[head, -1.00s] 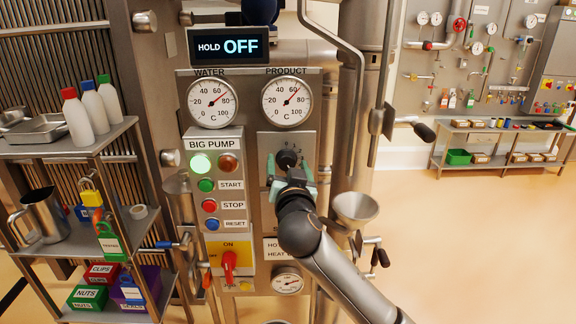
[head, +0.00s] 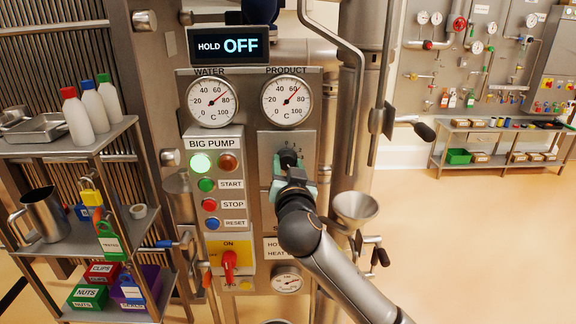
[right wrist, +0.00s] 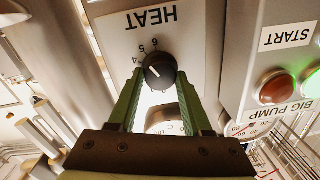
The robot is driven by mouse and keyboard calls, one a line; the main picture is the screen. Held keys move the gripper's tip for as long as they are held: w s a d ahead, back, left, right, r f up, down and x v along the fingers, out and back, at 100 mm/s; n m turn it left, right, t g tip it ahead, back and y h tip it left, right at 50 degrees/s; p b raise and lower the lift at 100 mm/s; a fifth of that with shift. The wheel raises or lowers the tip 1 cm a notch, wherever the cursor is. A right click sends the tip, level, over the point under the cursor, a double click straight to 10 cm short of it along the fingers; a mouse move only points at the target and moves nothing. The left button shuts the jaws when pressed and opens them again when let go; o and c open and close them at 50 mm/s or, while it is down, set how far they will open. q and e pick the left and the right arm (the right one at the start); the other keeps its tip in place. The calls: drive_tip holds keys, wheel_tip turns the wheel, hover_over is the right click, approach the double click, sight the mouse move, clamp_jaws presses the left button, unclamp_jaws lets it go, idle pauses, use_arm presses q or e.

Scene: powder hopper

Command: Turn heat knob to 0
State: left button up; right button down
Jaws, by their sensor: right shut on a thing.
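The heat knob (head: 288,158) is a round black dial on the grey panel below the product gauge. In the right wrist view the knob (right wrist: 160,72) sits between the tips of my right gripper's green fingers, under an upside-down HEAT label (right wrist: 150,18). Its white pointer line aims to the upper left in that view, toward the digits around 4 and 5; the exact reading is unclear. My right gripper (head: 289,168) is shut on the knob, its arm coming up from the lower right and hiding part of the panel below. My left gripper is out of view.
The BIG PUMP panel (head: 234,143) with lit green lamp and buttons is left of the knob. A red switch (head: 229,262) sits below it. A metal funnel (head: 355,207) and pipes stand at the right. A shelf (head: 75,145) with bottles is at the left.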

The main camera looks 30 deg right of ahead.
drive_tip(key=n+p, duration=0.5)
drive_tip(key=n, duration=0.1)
drive_tip(key=shift+r, duration=0.15)
drive_tip(key=n+p, duration=0.2)
drive_tip(key=shift+a+n+g, duration=0.1)
drive_tip(key=shift+n+g, duration=0.2)
drive_tip(key=shift+n, duration=0.1)
drive_tip(key=n+p, duration=0.1)
drive_tip(key=n, duration=0.1)
drive_tip(key=shift+w+n, duration=0.1)
drive_tip(key=shift+n, duration=0.2)
drive_tip(key=n, duration=0.1)
drive_tip(key=n+p, duration=0.1)
drive_tip(key=n, duration=0.1)
drive_tip(key=shift+f+n, duration=0.2)
drive_tip(key=shift+n, duration=0.1)
drive_tip(key=n, duration=0.5)
drive_tip(key=shift+a, duration=0.1)
drive_tip(key=n, duration=0.4)
drive_tip(key=shift+f+h, duration=0.1)
drive_tip(key=shift+h, duration=0.3)
drive_tip(key=shift+n, duration=2.5)
